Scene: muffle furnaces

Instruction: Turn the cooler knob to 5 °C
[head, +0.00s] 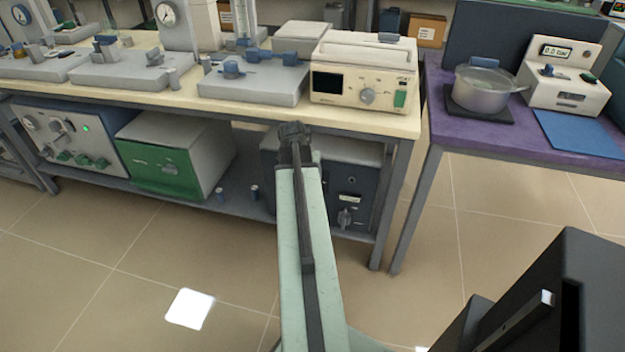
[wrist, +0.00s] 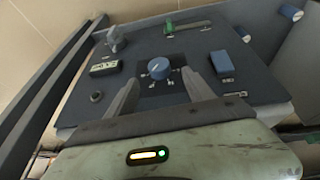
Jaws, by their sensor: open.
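A dark unit (head: 365,180) stands on the shelf under the bench, partly hidden behind my arm. Its dark front panel (wrist: 185,50) fills much of the wrist view. A round blue knob (wrist: 159,68) sits on a darker square of the panel, with small pale marks around it that are too small to read. My gripper (wrist: 162,84) is open, its two fingers either side of the knob's near edge, with nothing visibly held. It also shows from behind in the head view (head: 293,135), where my arm hides the blue knob.
The panel also has a small display (wrist: 104,68), a grey knob (wrist: 113,38), a blue block (wrist: 222,65) and a green bar (wrist: 188,27). A cream instrument (head: 364,72) stands on the bench above. A green-fronted box (head: 160,165) is on the shelf at left.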

